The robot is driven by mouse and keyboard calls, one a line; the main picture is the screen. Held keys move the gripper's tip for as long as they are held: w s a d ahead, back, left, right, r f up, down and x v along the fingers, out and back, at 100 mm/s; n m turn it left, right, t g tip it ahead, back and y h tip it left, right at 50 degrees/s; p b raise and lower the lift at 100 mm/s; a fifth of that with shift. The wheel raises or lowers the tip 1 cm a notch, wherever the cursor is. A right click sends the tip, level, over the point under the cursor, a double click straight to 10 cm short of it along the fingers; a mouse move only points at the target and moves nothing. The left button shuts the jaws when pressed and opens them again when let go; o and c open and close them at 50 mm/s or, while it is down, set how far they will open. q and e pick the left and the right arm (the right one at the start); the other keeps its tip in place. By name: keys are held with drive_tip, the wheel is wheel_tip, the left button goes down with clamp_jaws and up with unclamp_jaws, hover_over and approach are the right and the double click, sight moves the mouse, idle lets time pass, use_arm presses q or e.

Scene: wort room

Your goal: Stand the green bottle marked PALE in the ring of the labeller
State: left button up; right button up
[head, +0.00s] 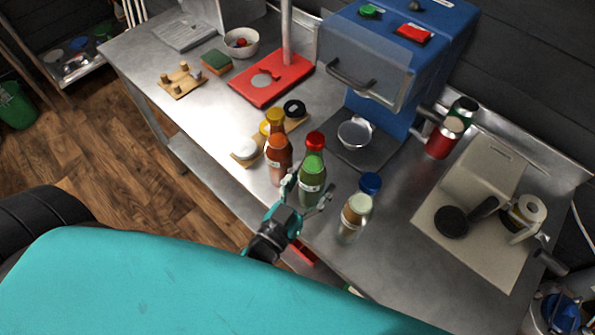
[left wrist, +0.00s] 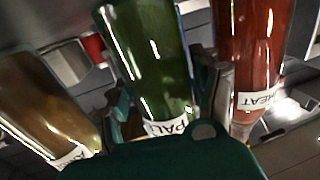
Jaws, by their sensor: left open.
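The green bottle marked PALE (head: 312,172) stands upright on the steel bench, with a red cap. In the left wrist view the green bottle (left wrist: 150,60) fills the middle, its label partly cut off by my gripper. My left gripper (head: 307,194) is open, with one finger on each side of the lower green bottle; I cannot tell whether they touch it. The fingers also show in the left wrist view (left wrist: 168,100). The labeller (head: 482,170) is the beige machine at the right, with a label roll and a black round part (head: 452,222) that may be its ring.
An orange-brown bottle marked WHEAT (left wrist: 250,50) stands close to the left of the green one in the head view. A blue machine (head: 385,45) stands behind.

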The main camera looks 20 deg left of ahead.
use_arm(q)
drive_tip(key=s+a+b, duration=0.2)
drive_tip(key=s+b, duration=0.1)
drive_tip(key=s, duration=0.8)
drive_tip(key=shift+s, duration=0.25)
drive_tip(key=shift+f, duration=0.1)
